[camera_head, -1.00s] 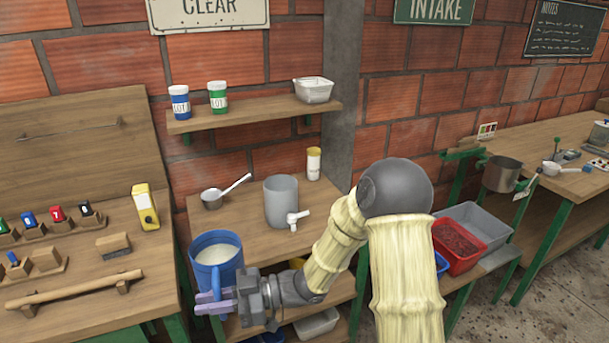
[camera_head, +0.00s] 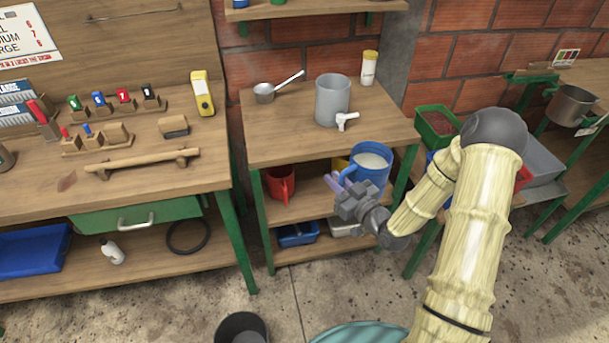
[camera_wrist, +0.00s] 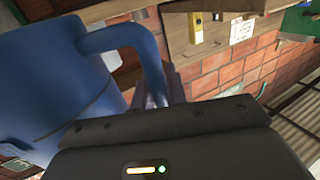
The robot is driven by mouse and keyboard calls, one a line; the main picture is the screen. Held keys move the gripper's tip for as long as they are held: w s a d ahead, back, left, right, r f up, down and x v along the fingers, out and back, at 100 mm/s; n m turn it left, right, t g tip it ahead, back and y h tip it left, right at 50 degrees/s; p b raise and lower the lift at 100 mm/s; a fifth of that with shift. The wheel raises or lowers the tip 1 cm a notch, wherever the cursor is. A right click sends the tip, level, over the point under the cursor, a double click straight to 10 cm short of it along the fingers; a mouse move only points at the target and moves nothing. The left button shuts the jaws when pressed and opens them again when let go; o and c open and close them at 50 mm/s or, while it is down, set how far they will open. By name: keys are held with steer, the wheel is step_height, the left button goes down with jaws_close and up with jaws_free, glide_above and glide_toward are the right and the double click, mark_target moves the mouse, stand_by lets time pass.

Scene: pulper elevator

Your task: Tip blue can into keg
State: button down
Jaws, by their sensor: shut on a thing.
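The blue can (camera_head: 368,176) is upright and full of a white liquid. It is in front of the right front edge of the small wooden bench. My gripper (camera_head: 343,188) is shut on its handle. In the wrist view the can (camera_wrist: 60,80) fills the left side, with its handle between the fingers (camera_wrist: 165,92). The grey keg (camera_head: 331,104), an open-topped cylinder with a white tap (camera_head: 346,120) at its lower front right, stands on the bench top behind the can. The keg's inside is mostly hidden.
The bench top (camera_head: 275,125) also holds a metal scoop (camera_head: 265,93) and a white jar with a yellow lid (camera_head: 369,70). A red jug (camera_head: 281,184) stands on the shelf below. A dark bucket (camera_head: 241,329) is on the floor.

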steer(key=d+f+m+t+h, duration=0.1)
steer(key=d, duration=0.1)
steer(key=d+f+m+h, duration=0.1)
steer(key=d+f+h, duration=0.1)
steer(key=d, duration=0.1)
steer(key=d+f+m+t+h, duration=0.1)
steer(key=d+f+h, duration=0.1)
steer(key=shift+w+d+f+m+t, duration=0.1)
steer(key=shift+d+f+m+t, duration=0.1)
steer(key=shift+d+m+t, duration=0.15)
steer(key=shift+a, duration=0.1)
